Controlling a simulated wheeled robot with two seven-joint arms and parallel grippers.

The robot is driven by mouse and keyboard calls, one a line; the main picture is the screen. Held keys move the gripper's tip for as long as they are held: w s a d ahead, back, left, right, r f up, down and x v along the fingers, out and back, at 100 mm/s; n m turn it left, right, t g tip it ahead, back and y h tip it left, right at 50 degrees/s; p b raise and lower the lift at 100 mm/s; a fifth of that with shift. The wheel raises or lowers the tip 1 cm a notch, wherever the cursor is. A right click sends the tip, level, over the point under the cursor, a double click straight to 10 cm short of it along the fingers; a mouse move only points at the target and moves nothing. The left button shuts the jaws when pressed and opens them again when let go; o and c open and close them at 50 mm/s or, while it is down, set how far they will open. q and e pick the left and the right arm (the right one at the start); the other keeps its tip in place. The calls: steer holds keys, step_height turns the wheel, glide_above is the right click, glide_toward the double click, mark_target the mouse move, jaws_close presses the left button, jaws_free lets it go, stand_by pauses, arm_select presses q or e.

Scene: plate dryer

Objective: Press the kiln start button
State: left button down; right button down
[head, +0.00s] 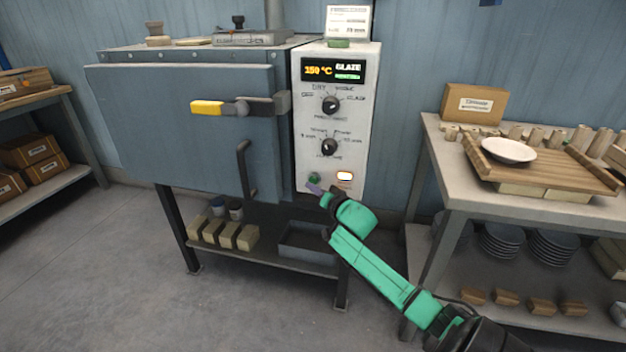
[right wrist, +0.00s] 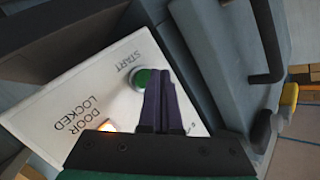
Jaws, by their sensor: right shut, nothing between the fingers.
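The kiln (head: 190,130) has a white control panel (head: 360,120) on its right side. The green start button (head: 314,177) is at the panel's lower left and also shows in the right wrist view (right wrist: 141,79), under the word START. My right gripper (head: 313,188) is shut and empty, its fingertips just below the button in the head view. In the right wrist view its dark fingers (right wrist: 160,80) overlap the button's edge; I cannot tell whether they touch it. My left gripper is not in view.
A DOOR LOCKED lamp (head: 345,176) glows beside the button. The display (head: 333,69) shows a temperature and GLAZE. The kiln door has a yellow-tipped handle (head: 207,107) and looks shut. A worktable (head: 450,150) with a white plate (head: 509,150) stands at the right.

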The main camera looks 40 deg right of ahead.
steer(key=shift+s+a, duration=0.1)
steer(key=s+a+p, duration=0.1)
steer(key=a, duration=0.1)
steer(key=s+a+p, duration=0.1)
steer(key=a+p, duration=0.1)
steer(key=shift+s, duration=0.4)
stand_by(0.8)
